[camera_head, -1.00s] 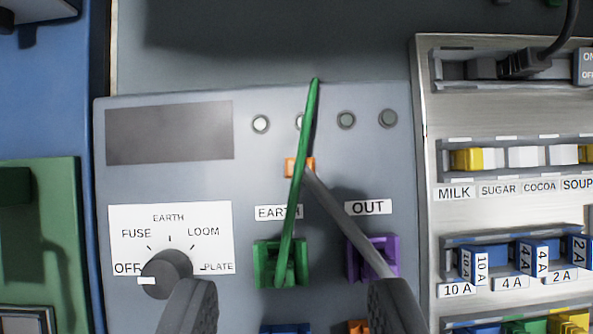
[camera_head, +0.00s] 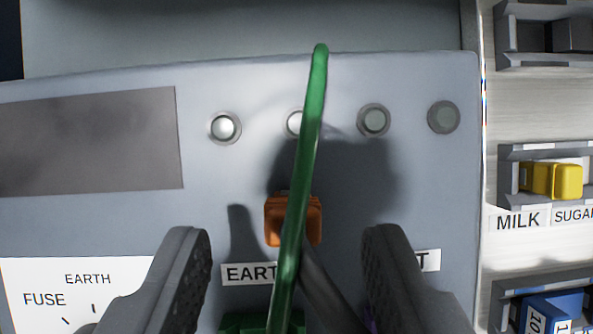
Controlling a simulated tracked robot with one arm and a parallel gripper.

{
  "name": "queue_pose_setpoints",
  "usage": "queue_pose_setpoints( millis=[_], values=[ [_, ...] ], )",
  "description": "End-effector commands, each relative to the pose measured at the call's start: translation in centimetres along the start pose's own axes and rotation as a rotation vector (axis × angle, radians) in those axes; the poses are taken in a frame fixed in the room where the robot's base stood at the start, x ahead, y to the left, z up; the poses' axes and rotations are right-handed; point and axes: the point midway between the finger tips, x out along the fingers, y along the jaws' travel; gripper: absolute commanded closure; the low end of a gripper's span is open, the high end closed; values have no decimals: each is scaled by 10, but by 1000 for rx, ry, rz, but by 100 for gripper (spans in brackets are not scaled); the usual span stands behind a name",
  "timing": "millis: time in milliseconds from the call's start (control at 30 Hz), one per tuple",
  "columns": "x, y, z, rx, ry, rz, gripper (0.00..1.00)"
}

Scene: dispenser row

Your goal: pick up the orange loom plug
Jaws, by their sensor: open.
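The orange loom plug (camera_head: 273,222) is a small block in front of the grey panel, between the row of round lamps and the EARTH and OUT labels. A green cable crosses in front of it and hides its middle. A grey cable runs from its lower side down to the right. My gripper (camera_head: 286,245) is open, with one dark finger on each side of the plug. Both fingers are apart from it, and nothing is held.
The green cable (camera_head: 312,120) arches up between my fingers from the green socket (camera_head: 245,322) at the bottom edge. Round lamps (camera_head: 373,120) sit above the plug. At right is a metal panel with a yellow MILK block (camera_head: 566,181). The dark display (camera_head: 90,140) is at left.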

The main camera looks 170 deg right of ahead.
Motion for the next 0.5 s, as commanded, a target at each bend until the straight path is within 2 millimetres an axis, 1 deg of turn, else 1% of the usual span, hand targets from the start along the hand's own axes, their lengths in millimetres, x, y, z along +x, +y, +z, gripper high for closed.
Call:
queue_pose_setpoints(
  millis=[100, 200, 300, 500],
  values=[
    [19, 3, 2, 0, -7, 0, 56],
    [33, 2, 3, 0, -7, 0, 56],
    [38, 2, 2, 0, -4, 0, 56],
    [38, 2, 1, 0, -3, 0, 56]
  ],
)
